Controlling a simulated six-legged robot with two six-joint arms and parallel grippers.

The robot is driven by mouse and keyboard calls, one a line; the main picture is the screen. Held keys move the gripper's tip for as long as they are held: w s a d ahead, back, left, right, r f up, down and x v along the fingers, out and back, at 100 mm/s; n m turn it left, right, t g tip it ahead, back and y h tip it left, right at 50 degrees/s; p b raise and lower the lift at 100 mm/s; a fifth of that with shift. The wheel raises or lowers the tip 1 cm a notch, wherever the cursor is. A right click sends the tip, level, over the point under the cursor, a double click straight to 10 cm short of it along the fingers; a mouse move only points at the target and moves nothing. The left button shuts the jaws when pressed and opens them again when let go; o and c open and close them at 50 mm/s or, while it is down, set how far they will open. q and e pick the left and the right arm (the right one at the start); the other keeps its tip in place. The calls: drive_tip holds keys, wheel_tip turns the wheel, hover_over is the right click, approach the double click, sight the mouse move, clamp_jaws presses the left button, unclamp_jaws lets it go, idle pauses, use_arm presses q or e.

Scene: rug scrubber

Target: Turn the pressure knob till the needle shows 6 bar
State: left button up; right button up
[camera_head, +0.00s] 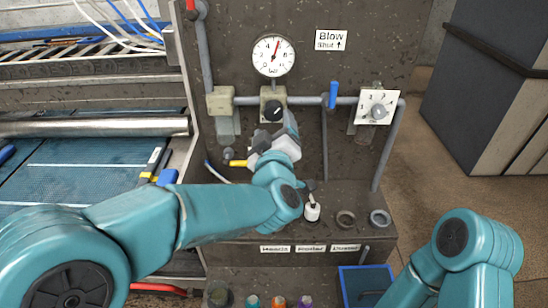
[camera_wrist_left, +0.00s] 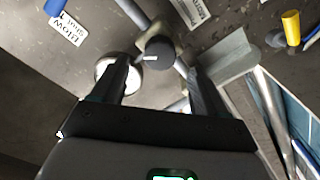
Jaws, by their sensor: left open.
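The black pressure knob (camera_head: 272,110) is on a beige regulator block on the pipe, under the round white gauge (camera_head: 273,56). The gauge's red needle points nearly straight up, slightly right; the bar figure is too small to read surely. My left gripper (camera_head: 286,128) is just in front of and below the knob. In the left wrist view the knob (camera_wrist_left: 160,52), with a white mark, shows between and beyond the open, empty fingers of the left gripper (camera_wrist_left: 156,76). The gauge (camera_wrist_left: 106,70) is partly hidden behind one finger there. My right gripper is out of view.
A blue lever (camera_head: 333,94) and a white dial plate (camera_head: 376,106) are to the right on the same pipe. A yellow-ended handle (camera_head: 238,163) is below left. A white-bodied item (camera_head: 312,211) and two rings (camera_head: 346,218) lie on the ledge below.

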use_arm(q)
drive_tip(key=s+b, duration=0.1)
drive_tip(key=s, duration=0.9)
